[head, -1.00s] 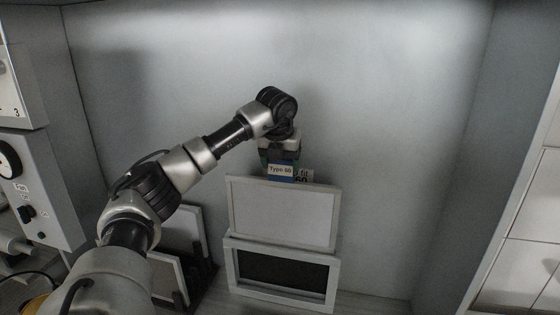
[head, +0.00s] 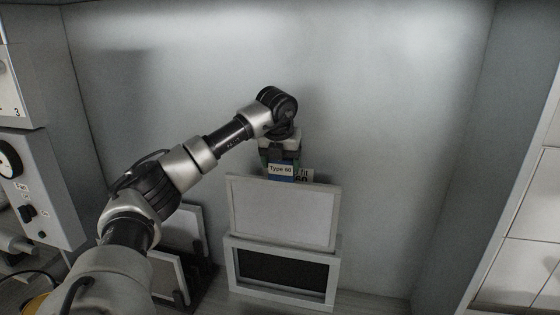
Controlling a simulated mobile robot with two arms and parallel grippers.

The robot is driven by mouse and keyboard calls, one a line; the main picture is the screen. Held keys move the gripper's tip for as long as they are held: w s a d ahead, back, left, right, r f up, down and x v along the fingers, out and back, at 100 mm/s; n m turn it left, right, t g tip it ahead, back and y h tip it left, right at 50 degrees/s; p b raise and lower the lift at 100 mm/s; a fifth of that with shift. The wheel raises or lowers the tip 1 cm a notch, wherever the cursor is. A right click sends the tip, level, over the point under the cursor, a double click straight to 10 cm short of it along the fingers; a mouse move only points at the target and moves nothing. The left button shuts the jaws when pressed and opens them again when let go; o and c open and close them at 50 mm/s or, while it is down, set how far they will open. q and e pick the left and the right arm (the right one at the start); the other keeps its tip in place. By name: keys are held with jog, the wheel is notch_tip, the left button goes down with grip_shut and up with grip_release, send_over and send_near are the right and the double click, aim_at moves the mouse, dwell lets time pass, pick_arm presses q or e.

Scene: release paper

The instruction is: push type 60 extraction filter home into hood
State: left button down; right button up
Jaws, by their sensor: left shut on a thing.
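The filter stands nearly upright, directly above a white-framed housing with a dark opening (head: 283,271), which looks like the hood. The filter's lower edge meets or overlaps the housing's top edge; I cannot tell whether it is in a slot. My right gripper is not in view.
A sign partly reading "fit 60" (head: 303,175) shows behind the filter's top. Other framed panels (head: 190,226) stand in a dark rack at the lower left. A control box with a dial (head: 35,190) is at the left wall. The right side is clear up to the cabinet (head: 520,230).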

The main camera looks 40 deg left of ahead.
aim_at(281, 213)
pick_arm(q)
jog(key=shift+f, duration=0.2)
dwell(0.3)
jog(key=shift+d+f, duration=0.1)
jog(key=shift+f, duration=0.3)
jog(key=shift+f+b, duration=0.5)
jog(key=shift+b, duration=0.1)
jog(key=shift+f+b, duration=4.9)
jog(key=shift+f, duration=2.8)
grip_release()
